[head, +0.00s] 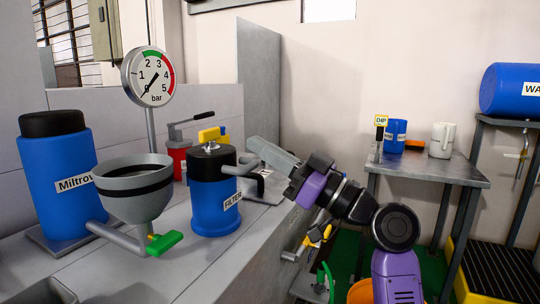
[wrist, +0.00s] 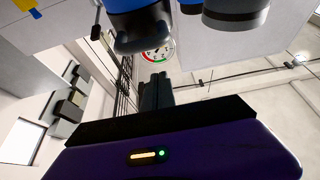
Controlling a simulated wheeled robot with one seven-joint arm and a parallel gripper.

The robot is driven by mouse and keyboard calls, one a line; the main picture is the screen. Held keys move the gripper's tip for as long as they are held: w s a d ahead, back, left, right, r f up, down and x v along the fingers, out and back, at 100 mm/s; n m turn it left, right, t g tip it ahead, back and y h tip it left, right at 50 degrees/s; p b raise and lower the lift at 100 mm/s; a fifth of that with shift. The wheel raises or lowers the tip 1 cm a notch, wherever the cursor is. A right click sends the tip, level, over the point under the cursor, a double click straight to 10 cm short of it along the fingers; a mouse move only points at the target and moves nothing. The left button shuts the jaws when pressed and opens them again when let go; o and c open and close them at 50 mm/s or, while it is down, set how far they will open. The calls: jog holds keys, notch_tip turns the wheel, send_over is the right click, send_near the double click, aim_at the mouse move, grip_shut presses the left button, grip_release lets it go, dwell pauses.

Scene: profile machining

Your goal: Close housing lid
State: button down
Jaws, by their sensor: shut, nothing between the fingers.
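The blue filter housing (head: 214,205), labelled FILTER, stands upright on the grey bench. In the wrist view the shut fingers (wrist: 156,90) point toward a blue body (wrist: 150,25) with a dark lower part, seen cropped at the top.
A pressure gauge (head: 148,76) and red tool (head: 180,155) are behind. A side table (head: 430,172) with cups is at right.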

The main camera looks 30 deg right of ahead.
jog(key=v, duration=0.9)
jog(key=shift+s+f, duration=0.25)
jog(key=shift+f, duration=0.1)
jog(key=shift+d, duration=0.15)
